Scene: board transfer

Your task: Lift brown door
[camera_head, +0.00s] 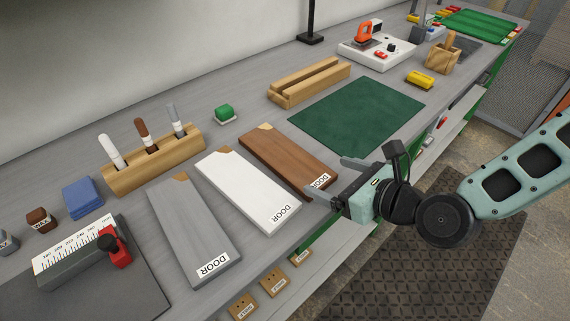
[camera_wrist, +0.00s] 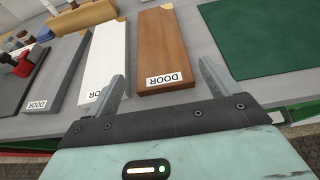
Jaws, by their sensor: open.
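The brown door (camera_head: 285,158) is a flat wooden board with a DOOR label at its near end and a pale patch at its far corner. It lies on the grey bench, right of the white door (camera_head: 245,188) and the grey door (camera_head: 190,225). My gripper (camera_head: 333,178) is open at the near end of the brown door. In the wrist view the brown door (camera_wrist: 167,50) lies ahead between the spread fingers of the gripper (camera_wrist: 165,80). I cannot tell whether the fingers touch it. Nothing is held.
A green mat (camera_head: 357,115) lies right of the brown door, with a narrow gap between. Below the bench edge are small DOOR- or shelf-type tags (camera_head: 273,282).

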